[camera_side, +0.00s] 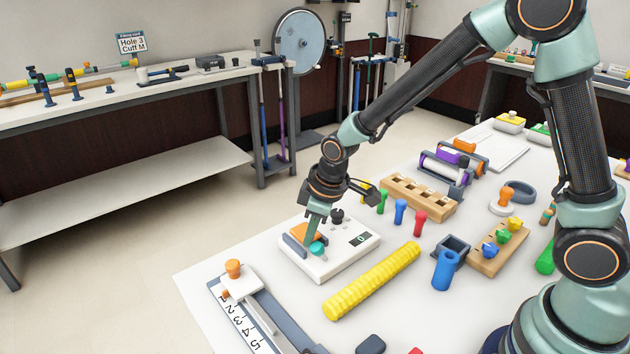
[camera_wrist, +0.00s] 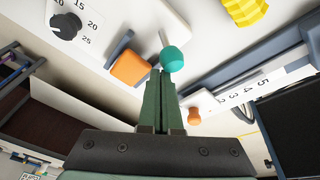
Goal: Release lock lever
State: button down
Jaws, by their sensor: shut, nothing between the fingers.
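A white unit (camera_side: 335,264) sits on the table and bears a lever with a round teal knob (camera_side: 317,248), an orange pad (camera_side: 299,231), a dark dial and a small display. In the wrist view the teal knob (camera_wrist: 171,59) sits on a thin pale stem, with the orange pad (camera_wrist: 130,68) to its left. My gripper (camera_side: 311,238) points down at the unit, beside the pad and the knob. Its green fingers (camera_wrist: 160,76) are shut and empty, with their tips right by the knob. I cannot tell whether they touch it.
A numbered slide (camera_side: 241,325) with an orange knob lies at the front left. A yellow ribbed roller (camera_side: 372,281) lies right of the unit. Coloured pegs, a wooden block (camera_side: 418,198) and a blue cylinder (camera_side: 446,270) stand further right. The dark dial (camera_wrist: 66,26) shows in the wrist view.

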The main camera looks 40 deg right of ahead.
jog(key=shift+d, duration=0.2)
jog(key=shift+d+r, duration=0.2)
jog(key=shift+d, duration=0.7)
jog(key=shift+s+d+f, duration=0.1)
jog(key=shift+d+f, duration=0.05)
jog(key=shift+d, duration=0.9)
jog(key=shift+a+r, duration=0.1)
jog(key=shift+r, duration=0.8)
jog(key=shift+w, duration=0.2)
